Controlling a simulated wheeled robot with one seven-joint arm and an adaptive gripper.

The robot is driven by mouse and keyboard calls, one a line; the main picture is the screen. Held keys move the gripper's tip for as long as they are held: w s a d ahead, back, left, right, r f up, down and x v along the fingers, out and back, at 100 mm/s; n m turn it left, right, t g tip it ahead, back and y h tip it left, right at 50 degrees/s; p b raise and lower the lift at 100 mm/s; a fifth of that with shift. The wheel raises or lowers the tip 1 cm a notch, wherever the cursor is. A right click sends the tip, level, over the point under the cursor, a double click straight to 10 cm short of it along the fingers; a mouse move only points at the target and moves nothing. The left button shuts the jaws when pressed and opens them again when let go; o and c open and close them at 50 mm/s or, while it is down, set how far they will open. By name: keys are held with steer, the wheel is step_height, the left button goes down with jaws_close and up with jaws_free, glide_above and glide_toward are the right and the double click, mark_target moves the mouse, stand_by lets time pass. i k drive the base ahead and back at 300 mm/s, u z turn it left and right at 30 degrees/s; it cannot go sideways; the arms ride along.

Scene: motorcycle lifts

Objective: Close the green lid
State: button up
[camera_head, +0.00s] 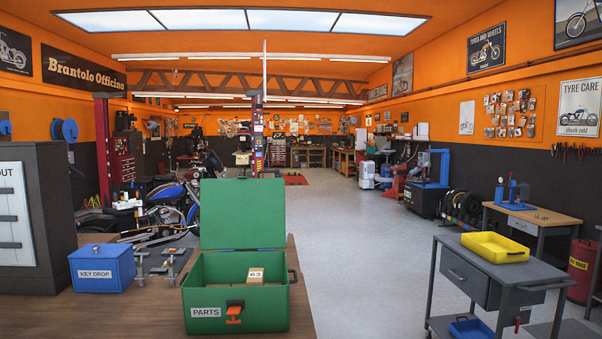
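The green lid (243,213) stands upright, open, along the back edge of the green box (262,306). The box sits on the brown wooden bench top, carries a "PARTS" label and has an orange latch (234,313) on its front. A dark handle shows on the box's right side. My gripper is not in view.
A blue "KEY DROP" box (102,268) and a grey metal fixture (161,263) stand left of the green box. A dark cabinet (50,205) is at far left. A grey cart (482,275) with a yellow tray (495,247) stands right, across open floor (365,240).

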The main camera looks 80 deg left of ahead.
mark_target(242, 212)
steer(key=i, duration=1.5)
steer(key=u, duration=3.05)
